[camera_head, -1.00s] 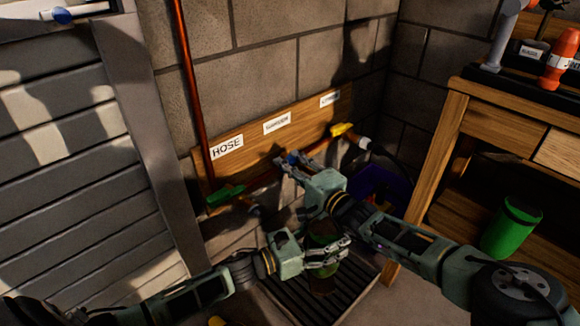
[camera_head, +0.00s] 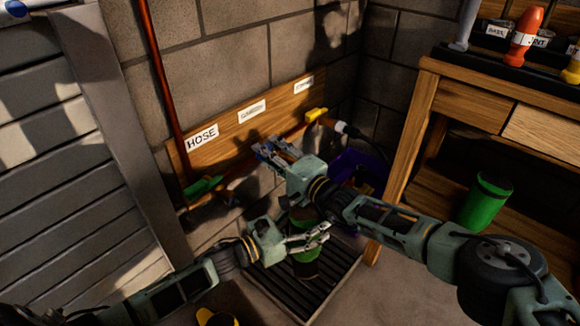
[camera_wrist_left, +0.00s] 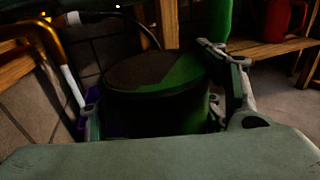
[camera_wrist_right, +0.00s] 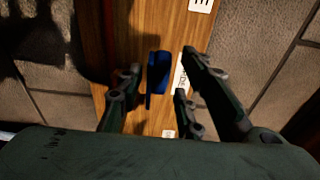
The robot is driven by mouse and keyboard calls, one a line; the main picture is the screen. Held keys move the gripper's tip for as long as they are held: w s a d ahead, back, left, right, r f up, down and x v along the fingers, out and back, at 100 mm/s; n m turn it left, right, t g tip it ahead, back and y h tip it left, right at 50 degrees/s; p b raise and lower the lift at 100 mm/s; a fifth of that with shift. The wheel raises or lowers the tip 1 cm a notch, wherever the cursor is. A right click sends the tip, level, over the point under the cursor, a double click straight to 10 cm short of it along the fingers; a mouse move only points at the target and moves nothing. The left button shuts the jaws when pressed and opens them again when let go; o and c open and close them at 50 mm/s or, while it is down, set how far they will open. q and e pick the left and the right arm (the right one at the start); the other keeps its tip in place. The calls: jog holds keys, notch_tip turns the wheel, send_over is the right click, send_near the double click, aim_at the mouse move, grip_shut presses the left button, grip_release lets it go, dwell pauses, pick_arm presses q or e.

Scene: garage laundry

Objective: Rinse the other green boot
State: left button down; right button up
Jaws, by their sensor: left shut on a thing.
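A green and dark boot (camera_head: 305,268) is held upright over the slatted drain tray in the head view. My left gripper (camera_head: 318,236) is shut on it. The left wrist view shows its dark round end with a green patch (camera_wrist_left: 160,72) between the fingers. I cannot tell whether it touches the slats. My right gripper (camera_head: 275,150) is up at the wall board. In the right wrist view its fingers (camera_wrist_right: 158,85) are apart, with a blue handle (camera_wrist_right: 158,72) between them; I cannot tell whether they touch it.
A green valve handle (camera_head: 203,187) and a yellow one (camera_head: 316,114) sit along the labelled board (camera_head: 222,143). The slatted tray (camera_head: 340,270) lies on the floor. A green cylinder (camera_head: 487,203) stands on the lower shelf of the wooden bench (camera_head: 452,95). A purple bin is partly hidden behind my right arm.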

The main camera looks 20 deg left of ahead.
jog(key=v, duration=1.1)
jog(key=shift+r, duration=0.25)
